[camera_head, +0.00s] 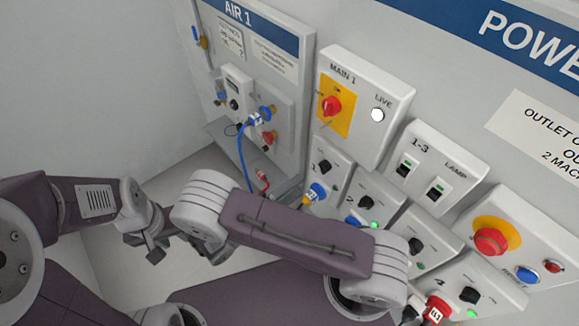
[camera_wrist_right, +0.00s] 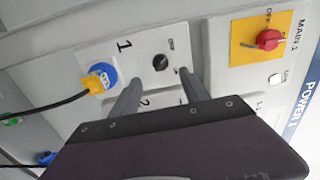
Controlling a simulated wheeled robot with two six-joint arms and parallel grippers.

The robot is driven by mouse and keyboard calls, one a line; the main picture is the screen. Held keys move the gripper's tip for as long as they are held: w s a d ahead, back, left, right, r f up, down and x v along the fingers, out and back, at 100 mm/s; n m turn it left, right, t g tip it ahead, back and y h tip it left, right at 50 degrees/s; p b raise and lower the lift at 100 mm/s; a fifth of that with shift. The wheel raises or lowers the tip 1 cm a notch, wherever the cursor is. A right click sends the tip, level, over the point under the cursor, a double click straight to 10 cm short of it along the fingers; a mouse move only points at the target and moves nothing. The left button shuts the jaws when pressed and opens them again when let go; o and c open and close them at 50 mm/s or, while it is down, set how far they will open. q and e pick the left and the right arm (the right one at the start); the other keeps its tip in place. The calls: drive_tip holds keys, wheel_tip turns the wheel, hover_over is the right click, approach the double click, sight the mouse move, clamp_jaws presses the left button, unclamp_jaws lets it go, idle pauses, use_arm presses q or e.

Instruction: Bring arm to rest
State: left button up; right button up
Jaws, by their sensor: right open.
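My right gripper (camera_wrist_right: 158,92) is open and empty in the right wrist view. A blue and yellow plug (camera_wrist_right: 100,78) sits in outlet 1, left of my right fingers.
The MAIN 1 switch box (camera_head: 362,105) stands above the outlets. The AIR 1 panel (camera_head: 262,75) with a blue hose (camera_head: 241,160) is behind at the left. A red emergency button (camera_head: 491,238) and a red plug (camera_head: 436,312) are at the right. Open floor (camera_head: 190,265) shows between the arms.

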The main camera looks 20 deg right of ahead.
drive_tip(key=s+d+f+m+g+y+b, duration=0.25)
drive_tip(key=s+m+g+y, duration=0.35)
drive_tip(key=m, duration=1)
drive_tip(key=s+d+f+m+g+y+b, duration=0.3)
drive_tip(key=m+y, duration=0.5)
drive_tip(key=m, duration=0.7)
drive_tip(key=w+m+t+y, duration=0.1)
drive_tip(key=m, duration=0.2)
drive_tip(key=w+a+r+m+t+y, duration=0.1)
drive_tip(key=w+m, duration=0.1)
drive_tip(key=m, duration=0.1)
drive_tip(key=w+m+t, duration=0.1)
drive_tip(key=m, duration=0.3)
drive_tip(key=shift+w+a+r+y, duration=0.15)
drive_tip(key=shift+a+y, duration=0.25)
